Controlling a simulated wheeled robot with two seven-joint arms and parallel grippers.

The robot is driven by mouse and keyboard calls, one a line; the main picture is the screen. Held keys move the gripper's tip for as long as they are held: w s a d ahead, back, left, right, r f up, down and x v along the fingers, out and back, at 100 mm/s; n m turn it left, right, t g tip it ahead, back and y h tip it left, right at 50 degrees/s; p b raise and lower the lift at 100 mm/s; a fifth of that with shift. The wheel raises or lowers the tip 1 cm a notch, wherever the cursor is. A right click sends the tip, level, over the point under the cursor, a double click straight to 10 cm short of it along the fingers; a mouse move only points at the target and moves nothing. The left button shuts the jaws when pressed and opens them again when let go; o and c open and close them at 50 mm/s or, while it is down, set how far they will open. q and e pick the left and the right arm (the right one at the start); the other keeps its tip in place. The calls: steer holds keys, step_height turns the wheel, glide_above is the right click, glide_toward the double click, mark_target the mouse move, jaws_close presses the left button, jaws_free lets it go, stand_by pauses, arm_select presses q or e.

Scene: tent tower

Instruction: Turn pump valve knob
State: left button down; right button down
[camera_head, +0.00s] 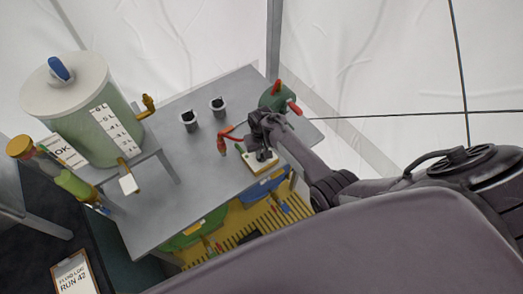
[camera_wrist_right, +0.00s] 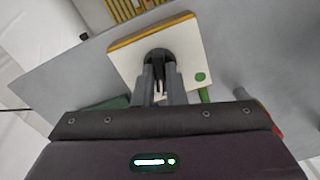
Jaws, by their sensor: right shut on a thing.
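The pump valve box (camera_head: 259,184) is a white-topped block with a yellow edge, near the table's front right edge. Its top plate (camera_wrist_right: 124,62) fills the upper middle of the right wrist view. The dark round knob (camera_wrist_right: 157,53) sits on that plate, with a green dot (camera_wrist_right: 200,76) to its lower right. My right gripper (camera_head: 262,154) reaches down over the box. In the wrist view its two grey fingers (camera_wrist_right: 160,78) are closed on the knob, hiding part of it. My left gripper is not in view.
A green pump-like body (camera_head: 273,97) with red parts stands behind my right gripper. Two small dark-topped cups (camera_head: 189,121) stand on the grey table (camera_head: 185,185). A large tank (camera_head: 75,110) is at left. A red-orange fitting (camera_head: 222,144) lies just left of the gripper.

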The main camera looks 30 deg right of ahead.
steer(key=shift+n, duration=0.6)
steer(key=c, duration=1.5)
jaws_free()
steer(key=shift+r, duration=3.9)
